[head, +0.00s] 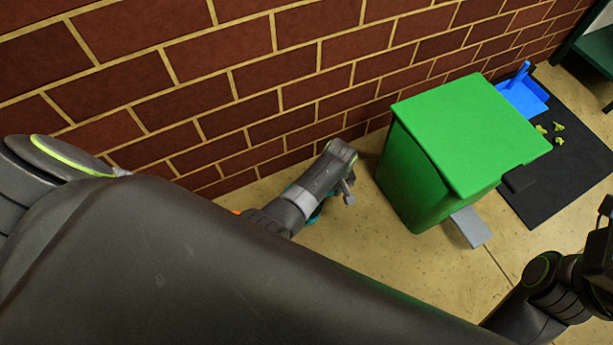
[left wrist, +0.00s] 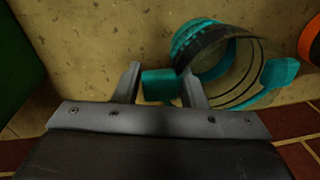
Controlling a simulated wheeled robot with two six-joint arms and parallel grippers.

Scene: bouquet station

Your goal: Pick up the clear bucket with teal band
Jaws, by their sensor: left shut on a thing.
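The clear bucket with teal band (left wrist: 215,55) shows in the left wrist view on the tan floor, seen with its round opening and see-through wall. A teal tab (left wrist: 158,84) on its side lies between the fingers of my left gripper (left wrist: 160,86), which is shut on it. In the head view my left gripper (head: 345,188) is low by the brick wall, left of the green bin. Only small teal bits of the bucket (head: 317,214) show there, behind my arm. My right arm is at the right edge, its gripper cut off and dark.
A green lidded bin (head: 465,130) with a grey pedal (head: 469,227) stands just right of my left gripper. A blue dustpan (head: 522,95) and yellow-green scraps lie on a black mat (head: 565,165). An orange thing (left wrist: 313,42) is beside the bucket. The brick wall is close behind.

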